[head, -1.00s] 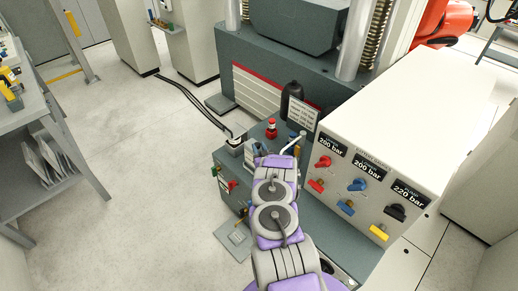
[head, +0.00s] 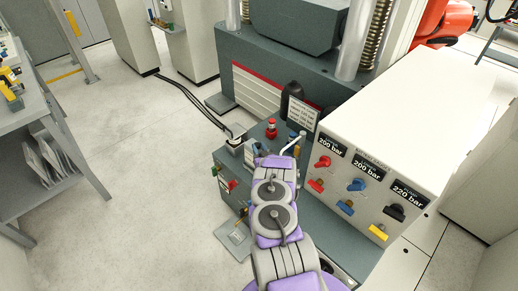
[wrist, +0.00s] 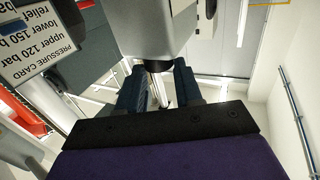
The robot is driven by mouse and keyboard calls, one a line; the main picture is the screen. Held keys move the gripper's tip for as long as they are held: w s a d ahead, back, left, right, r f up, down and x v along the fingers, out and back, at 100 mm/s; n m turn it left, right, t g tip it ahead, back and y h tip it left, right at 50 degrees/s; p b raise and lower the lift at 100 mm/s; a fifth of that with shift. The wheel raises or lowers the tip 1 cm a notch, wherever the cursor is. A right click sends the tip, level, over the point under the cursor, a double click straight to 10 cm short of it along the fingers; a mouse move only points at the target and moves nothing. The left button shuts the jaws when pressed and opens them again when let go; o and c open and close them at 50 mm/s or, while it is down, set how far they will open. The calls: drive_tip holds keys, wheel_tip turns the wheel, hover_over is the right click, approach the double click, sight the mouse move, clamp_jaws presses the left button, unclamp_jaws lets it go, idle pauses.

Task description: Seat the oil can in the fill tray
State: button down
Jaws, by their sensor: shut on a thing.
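My gripper (wrist: 159,84) shows in the wrist view with its two dark blue fingers shut around a thin metal rod. The rod runs to a black collar and a large grey body (wrist: 155,28), which looks like the oil can and is cut off by the top of the view. In the head view my purple and grey arm hides the gripper and most of what it holds. A thin bent pale spout (head: 293,143) shows just past the arm, above the console (head: 325,228). I cannot make out the fill tray for certain.
A pressure card (head: 300,113) stands behind the spout, in front of a black bottle (head: 293,90). The card also shows in the wrist view (wrist: 38,45). A gauge panel (head: 365,180) with coloured valves is close on the right. A red knob (head: 271,128) rises at the left.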

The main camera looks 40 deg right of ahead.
drive_tip(key=shift+f+b, duration=0.55)
drive_tip(key=shift+f, duration=0.75)
idle(0.4)
drive_tip(key=c, duration=0.7)
unclamp_jaws()
drive_tip(key=shift+o, duration=0.2)
drive_tip(key=shift+f, duration=0.1)
drive_tip(key=shift+s, duration=0.1)
drive_tip(key=p+v, duration=0.5)
drive_tip(key=v, duration=1.2)
